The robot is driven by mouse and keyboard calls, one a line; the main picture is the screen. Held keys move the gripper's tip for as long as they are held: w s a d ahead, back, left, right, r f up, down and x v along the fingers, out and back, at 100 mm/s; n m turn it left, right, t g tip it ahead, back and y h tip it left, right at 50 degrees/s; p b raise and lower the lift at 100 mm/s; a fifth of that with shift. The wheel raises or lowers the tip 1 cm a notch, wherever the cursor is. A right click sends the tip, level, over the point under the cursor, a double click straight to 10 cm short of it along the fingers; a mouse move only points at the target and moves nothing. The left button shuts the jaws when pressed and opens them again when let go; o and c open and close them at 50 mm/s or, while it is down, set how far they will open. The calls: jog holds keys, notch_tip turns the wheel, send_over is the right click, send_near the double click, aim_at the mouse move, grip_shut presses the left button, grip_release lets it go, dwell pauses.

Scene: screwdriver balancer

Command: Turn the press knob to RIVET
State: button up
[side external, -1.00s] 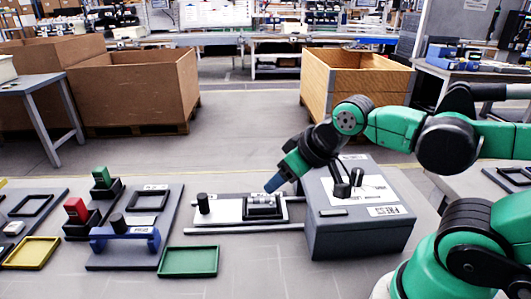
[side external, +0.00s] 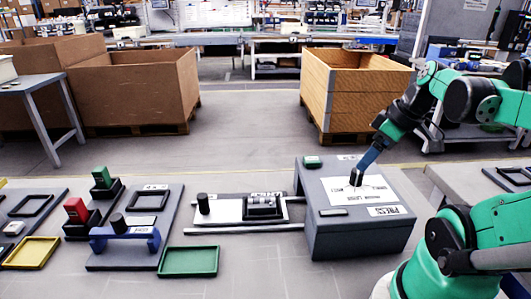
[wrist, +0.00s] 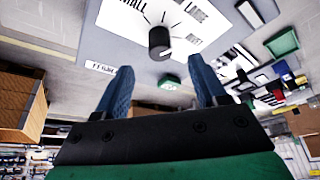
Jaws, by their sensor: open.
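The press is a grey box (side external: 360,232) with a white dial plate (side external: 335,194) on its top. The black knob (side external: 355,178) stands on the plate; the wrist view also shows the knob (wrist: 159,42). Around it the wrist view shows lettering that looks like SMALL, LARGE and perhaps RIVET, tilted and partly cut off. Which mark the knob points to is not clear. My gripper (side external: 361,168) is just above the knob, its blue fingers pointing down. In the wrist view my gripper (wrist: 160,78) is open and empty, with the knob ahead between the fingertip lines.
A green button (side external: 312,162) sits at the box's back left corner. A slide fixture (side external: 232,210) with a black block lies left of the press. A green tray (side external: 188,261), a yellow tray (side external: 30,253) and a blue bracket (side external: 125,239) are further left.

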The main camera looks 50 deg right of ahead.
aim_at(358, 171)
jog(key=shift+x, duration=2.6)
jog(key=shift+c, duration=0.2)
grip_shut()
